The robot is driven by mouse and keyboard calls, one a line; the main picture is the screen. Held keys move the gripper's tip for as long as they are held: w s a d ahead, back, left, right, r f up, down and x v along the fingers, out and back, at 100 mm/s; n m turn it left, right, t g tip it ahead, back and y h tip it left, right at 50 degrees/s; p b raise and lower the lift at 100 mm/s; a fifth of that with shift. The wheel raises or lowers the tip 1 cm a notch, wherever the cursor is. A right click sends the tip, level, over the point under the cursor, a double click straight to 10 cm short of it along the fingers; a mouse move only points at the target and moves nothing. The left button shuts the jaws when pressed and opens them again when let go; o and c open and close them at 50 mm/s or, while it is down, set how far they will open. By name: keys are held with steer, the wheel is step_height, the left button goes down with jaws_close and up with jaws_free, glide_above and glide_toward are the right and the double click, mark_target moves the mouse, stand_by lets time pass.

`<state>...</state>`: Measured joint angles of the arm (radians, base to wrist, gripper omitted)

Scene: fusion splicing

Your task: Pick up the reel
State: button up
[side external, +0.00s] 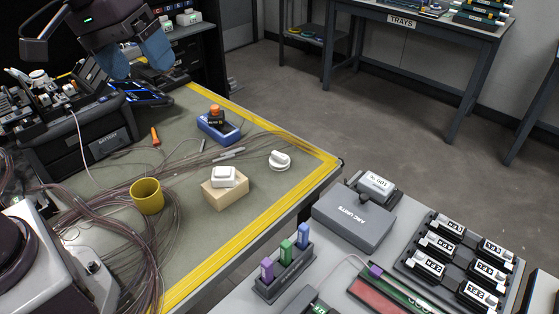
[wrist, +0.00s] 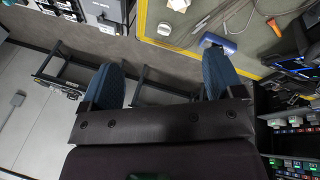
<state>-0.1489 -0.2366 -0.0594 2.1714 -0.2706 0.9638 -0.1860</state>
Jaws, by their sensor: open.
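A small white round piece (side external: 279,160), which looks like the reel, lies on the green-grey mat (side external: 190,228) near its yellow-striped right edge. It also shows in the wrist view (wrist: 164,29), near the mat's edge at the top. My gripper (side external: 134,62) is up at the top left of the side view, over the dark equipment and well apart from the reel. In the wrist view my gripper's (wrist: 160,72) two blue fingers are wide apart, with nothing between them.
Near the reel are a white device on a tan block (side external: 225,194), a blue tool with an orange-and-black top (side external: 218,126) and a yellow cup (side external: 147,196). Loose fibres (side external: 110,220) spread across the mat. A grey table with labelled units (side external: 352,218) stands at the lower right.

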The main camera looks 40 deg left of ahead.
steer(key=w+a+f+n+g+h, duration=0.25)
steer(key=w+f+n+h, duration=0.35)
steer(key=w+f+n, duration=0.75)
steer(key=n+t+h, duration=0.4)
steer(key=n+t, duration=0.1)
glide_toward(278, 154)
steer(key=shift+r+v, duration=0.25)
steer(key=shift+v, duration=0.95)
steer(key=shift+w+d+f, duration=0.1)
steer(key=shift+d+f, duration=0.15)
steer(key=shift+d, duration=0.05)
steer(key=x, duration=1.2)
steer(key=shift+d+f, duration=0.1)
steer(key=shift+f, duration=0.1)
steer(key=c, duration=1)
